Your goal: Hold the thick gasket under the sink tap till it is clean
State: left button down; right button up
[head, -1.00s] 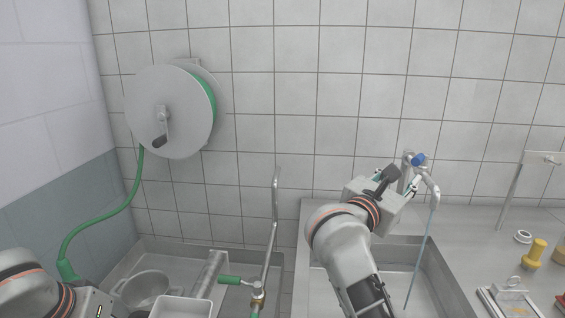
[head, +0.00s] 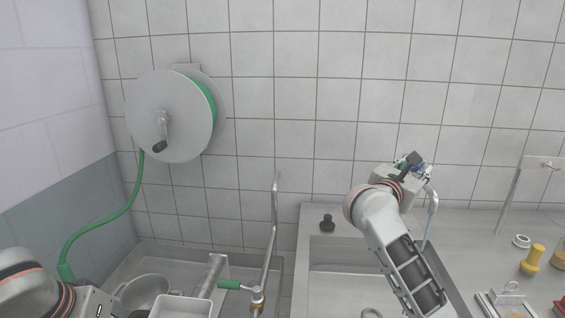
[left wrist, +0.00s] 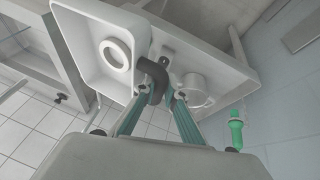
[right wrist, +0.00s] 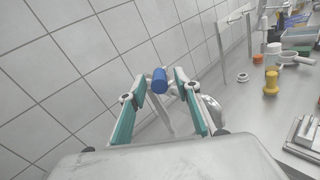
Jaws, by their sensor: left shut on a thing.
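My left gripper (left wrist: 162,92) shows in the left wrist view, shut on a dark grey curved piece (left wrist: 157,80); I cannot tell whether this is the thick gasket. A white ring (left wrist: 115,56) lies inside the white tray (left wrist: 85,22) beyond it. A bluish water stream hangs below the tap's spout (head: 433,203), partly hidden by my right arm.
A metal pot (head: 147,290) stands beside the tray (head: 185,307) in the left basin. A swing tap (head: 272,235) rises between the basins. A black stopper-like piece (head: 327,223) stands on the sink rim. A white ring (head: 521,241) and a yellow piece (head: 533,260) are on the right counter.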

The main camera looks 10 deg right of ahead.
grip_shut()
